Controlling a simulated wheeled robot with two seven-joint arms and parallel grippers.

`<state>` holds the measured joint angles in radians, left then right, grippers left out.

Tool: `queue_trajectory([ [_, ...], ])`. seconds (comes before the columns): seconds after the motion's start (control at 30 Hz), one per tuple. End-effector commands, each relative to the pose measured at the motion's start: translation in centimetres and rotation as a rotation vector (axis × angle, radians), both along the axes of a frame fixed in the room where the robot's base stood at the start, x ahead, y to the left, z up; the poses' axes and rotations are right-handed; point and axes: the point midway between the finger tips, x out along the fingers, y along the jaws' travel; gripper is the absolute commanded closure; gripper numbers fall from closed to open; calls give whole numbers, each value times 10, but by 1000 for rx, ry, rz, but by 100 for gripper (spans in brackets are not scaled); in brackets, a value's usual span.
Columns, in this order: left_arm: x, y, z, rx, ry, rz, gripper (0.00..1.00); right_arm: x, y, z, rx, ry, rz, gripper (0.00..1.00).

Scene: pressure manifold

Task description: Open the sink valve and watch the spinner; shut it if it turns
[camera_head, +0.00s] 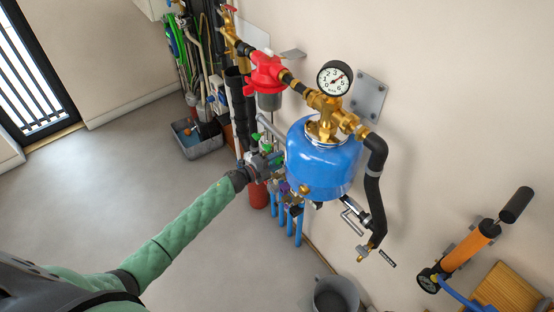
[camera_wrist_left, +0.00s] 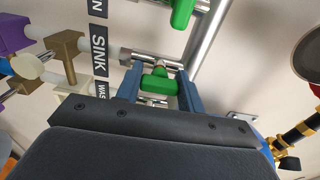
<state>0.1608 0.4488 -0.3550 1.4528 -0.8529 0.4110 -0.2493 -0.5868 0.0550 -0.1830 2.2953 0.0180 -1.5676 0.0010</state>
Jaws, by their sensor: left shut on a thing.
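My left gripper (camera_head: 264,164) is at the valve manifold, left of the blue tank. In the left wrist view, its two blue fingers (camera_wrist_left: 160,92) are shut on a green valve handle (camera_wrist_left: 158,82). That handle is on the branch beside the SINK label (camera_wrist_left: 98,50). Another green handle (camera_wrist_left: 182,12) is above it, clear of the fingers. Purple (camera_wrist_left: 12,32), bronze (camera_wrist_left: 62,52) and cream (camera_wrist_left: 74,82) fittings show at the left; I cannot tell which is the sink's spinner or whether it turns. My right gripper is not in view.
The blue tank (camera_head: 318,165) is close on the gripper's right, with a pressure gauge (camera_head: 335,78) above. A red filter housing (camera_head: 266,70) and blue pipes (camera_head: 298,228) are near. A bucket (camera_head: 336,296) and an orange hand pump (camera_head: 468,247) are lower right. The floor at left is clear.

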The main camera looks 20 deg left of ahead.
Motion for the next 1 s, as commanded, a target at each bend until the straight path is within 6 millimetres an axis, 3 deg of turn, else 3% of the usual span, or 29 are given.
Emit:
queue_trajectory([
  [0.37, 1, 3, 1, -3, 1, 4, 85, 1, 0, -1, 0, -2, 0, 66],
  [0.4, 1, 3, 1, -3, 1, 4, 56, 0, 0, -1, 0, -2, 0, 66],
  [0.5, 1, 2, 1, -3, 1, 3, 40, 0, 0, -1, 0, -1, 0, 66],
  [0.93, -9, 8, -2, -2, 3, 1, 40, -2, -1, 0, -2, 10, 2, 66],
  [1.0, -16, 15, -3, -1, 2, 2, 40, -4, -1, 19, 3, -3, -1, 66],
])
